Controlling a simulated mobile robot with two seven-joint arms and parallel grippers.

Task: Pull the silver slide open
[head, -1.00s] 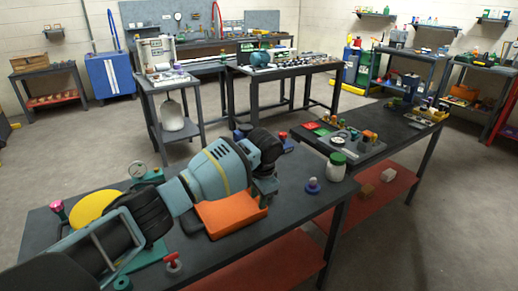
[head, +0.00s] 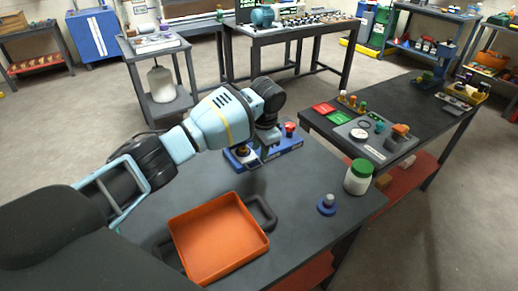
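A blue fixture (head: 288,150) with a red knob (head: 290,128) and a dark knob with a yellowish base (head: 243,150) lies at the far edge of the near dark table (head: 300,195). My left arm reaches over the table from the left. Its gripper (head: 268,150) points down at the middle of this fixture and covers part of it. I cannot tell whether the fingers touch it or how far apart they are. I cannot make out a silver slide for certain; part of the fixture is hidden behind my gripper. My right gripper is not in view.
An orange tray (head: 218,242) with dark handles lies empty on the near table. A blue-based knob (head: 327,204) and a white jar with a green lid (head: 359,177) stand to the right. A side table (head: 425,125) carries small parts.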

